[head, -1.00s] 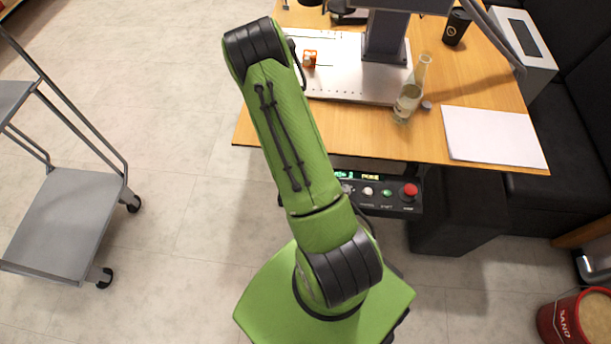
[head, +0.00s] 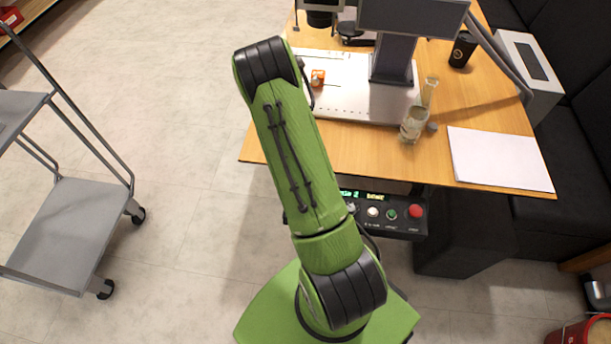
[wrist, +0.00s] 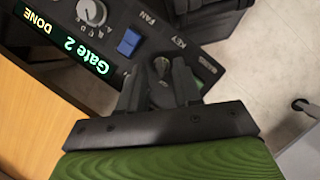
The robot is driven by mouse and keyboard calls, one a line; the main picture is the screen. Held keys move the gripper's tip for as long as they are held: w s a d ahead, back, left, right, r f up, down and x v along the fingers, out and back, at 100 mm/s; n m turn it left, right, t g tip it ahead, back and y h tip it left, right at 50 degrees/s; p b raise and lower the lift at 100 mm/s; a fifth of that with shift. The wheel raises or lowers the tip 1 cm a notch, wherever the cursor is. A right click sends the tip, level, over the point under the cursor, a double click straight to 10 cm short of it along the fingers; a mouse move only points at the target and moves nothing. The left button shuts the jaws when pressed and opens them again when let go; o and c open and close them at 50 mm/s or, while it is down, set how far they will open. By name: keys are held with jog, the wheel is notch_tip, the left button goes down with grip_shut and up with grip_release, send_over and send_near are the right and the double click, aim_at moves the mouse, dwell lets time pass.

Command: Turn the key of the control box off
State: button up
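The control box (head: 408,229) hangs under the front edge of the table, and my arm hides its left part in the head view. In the wrist view the control box (wrist: 118,50) fills the top, with a lit display, a blue FAN switch and a KEY label. The key (wrist: 161,68) is small and pale at its top, just below the KEY label. My gripper (wrist: 158,78) has its two dark fingers apart, one on each side of the key. I cannot tell whether either finger touches it. My gripper is hidden behind my arm in the head view.
The wooden table (head: 480,110) holds a laser marker, glassware (head: 415,125), a black cup (head: 462,50) and white paper (head: 500,158). A grey cart (head: 70,225) stands left, and a dark seat is at right. The floor between cart and table is clear.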

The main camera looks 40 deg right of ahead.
jog(key=p+v, duration=0.3)
jog(key=v, duration=1.1)
jog(key=shift+r, duration=0.25)
jog(key=a+r+t+p, duration=0.1)
jog(key=a+r, duration=0.1)
jog(key=r, duration=0.3)
jog(key=a+r+t, duration=0.1)
jog(key=a+r, duration=0.2)
jog(key=r, duration=0.1)
jog(key=s+a+r+n+t+p, duration=0.1)
jog(key=s+a+r+t+p, duration=0.2)
jog(key=s+a+r+t, duration=0.5)
jog(key=s+a+r, duration=0.5)
jog(key=r, duration=0.4)
jog(key=shift+s+h, duration=0.3)
jog(key=shift+r, duration=0.1)
